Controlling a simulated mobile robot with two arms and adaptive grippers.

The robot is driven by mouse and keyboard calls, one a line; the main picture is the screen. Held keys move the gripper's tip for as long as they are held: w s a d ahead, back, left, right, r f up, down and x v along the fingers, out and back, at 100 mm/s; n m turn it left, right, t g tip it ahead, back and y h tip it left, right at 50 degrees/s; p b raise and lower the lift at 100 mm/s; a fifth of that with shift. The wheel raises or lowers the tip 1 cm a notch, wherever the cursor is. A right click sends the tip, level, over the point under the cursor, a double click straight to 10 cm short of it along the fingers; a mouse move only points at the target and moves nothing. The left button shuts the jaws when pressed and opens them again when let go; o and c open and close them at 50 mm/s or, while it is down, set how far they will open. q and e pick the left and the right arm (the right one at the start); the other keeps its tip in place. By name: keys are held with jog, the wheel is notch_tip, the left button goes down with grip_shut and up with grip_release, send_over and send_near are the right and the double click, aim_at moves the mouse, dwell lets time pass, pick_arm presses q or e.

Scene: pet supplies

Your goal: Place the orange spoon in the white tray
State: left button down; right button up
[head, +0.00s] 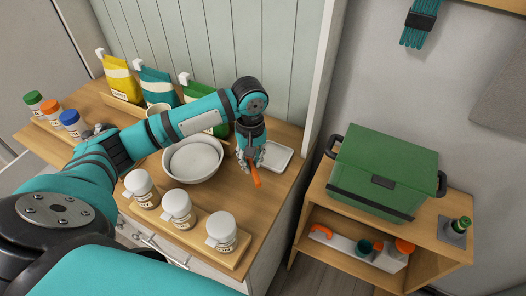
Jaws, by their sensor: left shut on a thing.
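An orange spoon (255,174) is in the grip of my left gripper (249,160), which is shut on it and points down. The gripper is just left of the white tray (281,163), near the right end of the wooden counter. The spoon hangs tilted over the counter beside the tray's left side. The tray looks flat and empty where it shows; its left part is hidden by the gripper. My right gripper does not show.
A white bowl (193,160) sits left of the gripper. Several lidded jars (178,208) stand on a wooden board at the front. Bags (121,78) line the back wall. A green box (385,170) stands on a separate shelf unit at right.

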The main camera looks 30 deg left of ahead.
pick_arm(q)
send_over(262, 162)
jog(key=s, duration=0.1)
jog(key=shift+s+d+f+p, duration=0.1)
jog(key=shift+s+p, duration=0.05)
jog(key=shift+p, duration=0.15)
jog(key=shift+w+f, duration=0.1)
jog(key=shift+w, duration=0.35)
notch_tip(262, 162, down, 3)
jog(key=shift+w+r+p, duration=0.1)
jog(key=shift+w+p, duration=0.05)
jog(key=shift+p, duration=0.55)
jog(key=shift+f, duration=0.35)
jog(key=c, duration=1.3)
grip_release()
jog(key=shift+o, duration=0.2)
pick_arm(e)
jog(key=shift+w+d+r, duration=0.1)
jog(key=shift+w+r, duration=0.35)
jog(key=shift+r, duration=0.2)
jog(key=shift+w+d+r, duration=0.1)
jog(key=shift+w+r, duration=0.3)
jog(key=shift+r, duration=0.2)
